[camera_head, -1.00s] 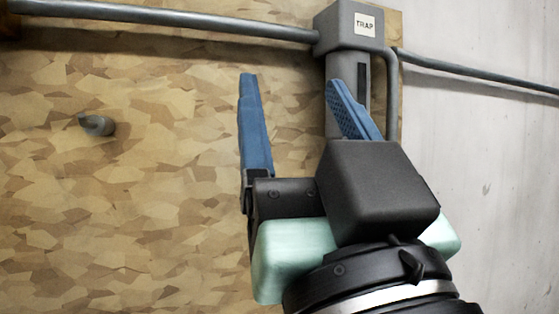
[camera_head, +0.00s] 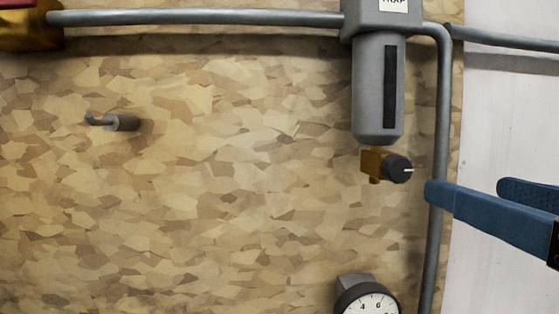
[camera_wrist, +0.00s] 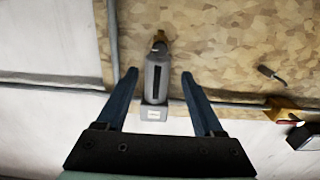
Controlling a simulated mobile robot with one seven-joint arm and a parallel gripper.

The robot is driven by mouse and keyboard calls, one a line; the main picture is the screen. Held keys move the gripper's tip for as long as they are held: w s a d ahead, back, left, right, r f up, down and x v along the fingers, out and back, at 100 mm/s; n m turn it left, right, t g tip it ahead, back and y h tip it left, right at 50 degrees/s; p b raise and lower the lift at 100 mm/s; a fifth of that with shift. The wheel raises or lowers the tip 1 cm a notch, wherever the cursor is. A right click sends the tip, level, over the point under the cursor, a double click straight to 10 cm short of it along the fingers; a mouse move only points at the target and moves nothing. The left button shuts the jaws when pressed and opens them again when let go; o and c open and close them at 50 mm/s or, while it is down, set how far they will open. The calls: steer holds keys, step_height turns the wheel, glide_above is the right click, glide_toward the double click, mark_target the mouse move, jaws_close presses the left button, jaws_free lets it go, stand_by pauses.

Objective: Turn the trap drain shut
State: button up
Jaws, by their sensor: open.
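The trap (camera_head: 378,85) is a grey cylinder with a dark window strip, hanging under a grey block with a label on the board.
A grey pipe (camera_head: 200,17) runs along the top, and another (camera_head: 441,120) goes down right of the trap. A gauge (camera_head: 368,300) is at the bottom. A hook-like peg (camera_head: 115,121) sticks out at left. The board's middle is clear.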

mark_target(402, 168)
steer(key=w+p, duration=0.2)
steer(key=w, duration=0.3)
steer(key=w+p, duration=0.2)
steer(key=w, duration=0.3)
steer(key=shift+w+a+r, duration=0.1)
steer(key=shift+w+a, duration=0.1)
steer(key=shift+w, duration=0.55)
jaws_close()
